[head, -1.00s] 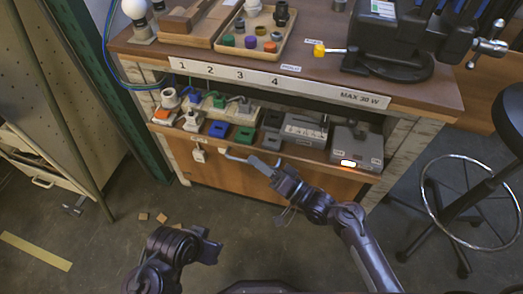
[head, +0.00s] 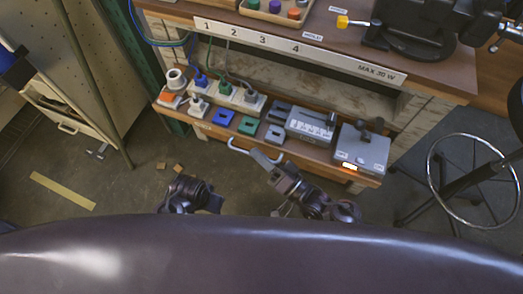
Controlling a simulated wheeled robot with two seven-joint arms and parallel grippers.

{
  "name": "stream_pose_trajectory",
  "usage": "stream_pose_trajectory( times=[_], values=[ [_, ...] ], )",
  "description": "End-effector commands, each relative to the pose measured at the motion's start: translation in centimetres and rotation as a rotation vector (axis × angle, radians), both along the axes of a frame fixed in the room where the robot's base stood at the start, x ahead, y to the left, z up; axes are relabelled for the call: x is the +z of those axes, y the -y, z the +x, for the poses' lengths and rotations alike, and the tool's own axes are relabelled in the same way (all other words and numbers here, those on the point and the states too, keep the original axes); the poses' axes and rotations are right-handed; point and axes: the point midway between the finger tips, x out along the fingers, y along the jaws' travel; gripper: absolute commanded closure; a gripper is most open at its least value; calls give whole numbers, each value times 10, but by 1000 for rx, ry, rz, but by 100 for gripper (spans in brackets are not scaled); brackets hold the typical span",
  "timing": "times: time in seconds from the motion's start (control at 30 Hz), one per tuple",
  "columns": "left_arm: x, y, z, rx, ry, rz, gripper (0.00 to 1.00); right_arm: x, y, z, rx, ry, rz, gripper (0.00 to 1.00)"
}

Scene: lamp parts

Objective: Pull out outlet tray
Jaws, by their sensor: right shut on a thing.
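The outlet tray (head: 299,150) is a wooden pull-out shelf under the workbench. It carries a white outlet strip (head: 226,97) with cables plugged in, a blue block (head: 223,117), a green block (head: 248,125) and grey boxes. It stands out in front of the bench, with a wooden interior visible behind it. A pale bar handle (head: 238,148) is on its front edge. My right gripper (head: 264,158) is shut on the handle. My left gripper (head: 214,199) hangs low over the floor, apart from the tray; its fingers are not clear.
A stool (head: 470,180) stands to the right. A cabinet with an open drawer (head: 62,113) is at left. Small wood pieces (head: 178,168) lie on the floor.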

Motion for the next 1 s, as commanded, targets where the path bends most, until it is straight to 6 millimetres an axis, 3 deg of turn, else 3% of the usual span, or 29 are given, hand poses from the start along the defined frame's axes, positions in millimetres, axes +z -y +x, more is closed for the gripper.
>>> stream_pose_trajectory(
  times=[0.2, 0.23, 0.3, 0.57, 1.0],
  values=[
    [0, 0, 0, 0, 0, 0, 64, -1, 0, 0, 1, -2, -2, 100],
    [0, 0, 0, 0, 0, 0, 64, -1, 0, 0, 1, -2, -2, 86],
    [0, 0, 0, 0, 0, 0, 64, -1, 0, 0, 1, -2, -2, 81],
    [0, 0, 0, 0, 0, 0, 64, -1, 1, 0, 0, 0, -2, 81],
    [-8, -1, -3, 2, -5, 1, 64, -15, 51, -37, 0, -3, -4, 81]
  ],
)
